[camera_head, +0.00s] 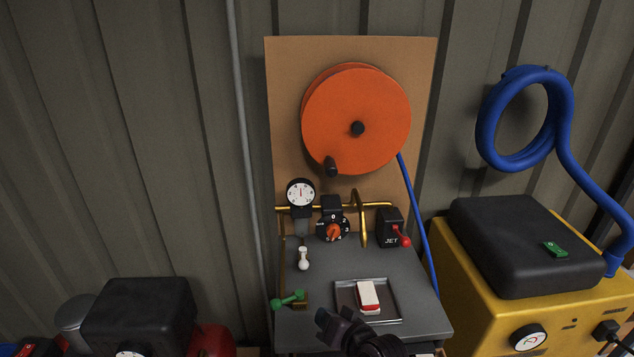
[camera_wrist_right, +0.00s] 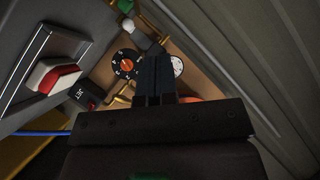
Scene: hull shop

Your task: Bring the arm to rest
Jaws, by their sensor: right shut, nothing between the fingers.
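My right gripper (camera_head: 343,322) comes in at the bottom middle of the head view, just in front of the grey bench panel and left of the tray's front edge. In the right wrist view its two dark fingers (camera_wrist_right: 154,78) lie together, with nothing held. The fingers point toward the dial area; I cannot tell the exact gap to the panel. My left gripper is in neither view.
The grey panel (camera_head: 416,271) carries a tray (camera_head: 391,312) with a red-and-white block (camera_head: 368,297), a green-handled valve (camera_head: 289,299), a white-knobbed lever (camera_head: 303,259), an orange dial (camera_head: 334,231) and a JET lever (camera_head: 403,238). An orange reel (camera_head: 345,110) hangs behind. A yellow machine (camera_head: 477,294) stands right.

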